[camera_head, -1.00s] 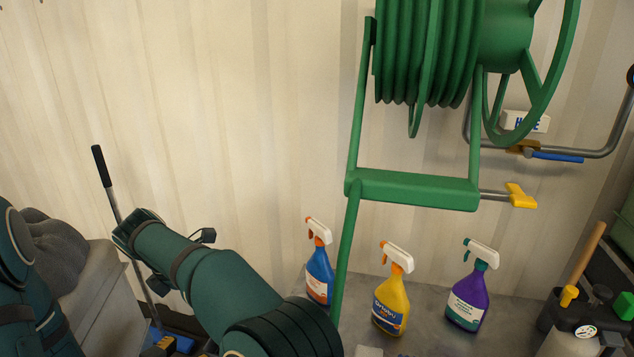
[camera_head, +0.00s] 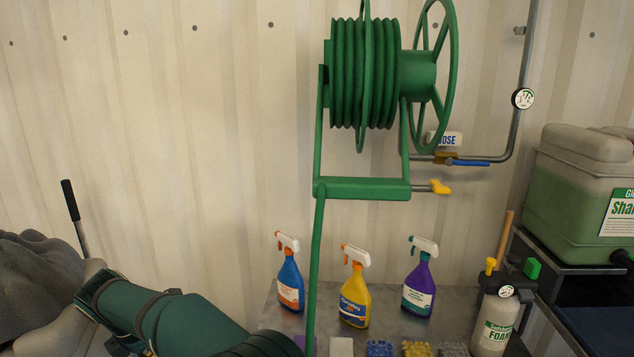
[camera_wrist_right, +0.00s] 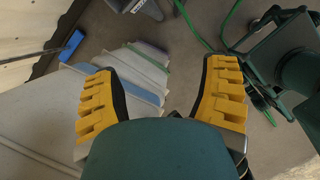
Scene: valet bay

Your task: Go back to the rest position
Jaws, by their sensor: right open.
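My right gripper (camera_wrist_right: 160,100) shows in the right wrist view, with its two yellow ribbed fingers spread wide apart and nothing between them. It hangs above the floor, beside a pale grey ridged surface. In the head view a dark green arm link of mine crosses the lower left, and no gripper fingers show clearly there. My left gripper is not in either view.
A green hose reel (camera_head: 365,75) stands against the ribbed wall. Blue (camera_head: 290,280), yellow (camera_head: 355,295) and purple (camera_head: 418,285) spray bottles stand on a grey bench. A foam bottle (camera_head: 495,320) and a green tank (camera_head: 580,200) are at right. Grey cloths (camera_head: 38,285) lie at left.

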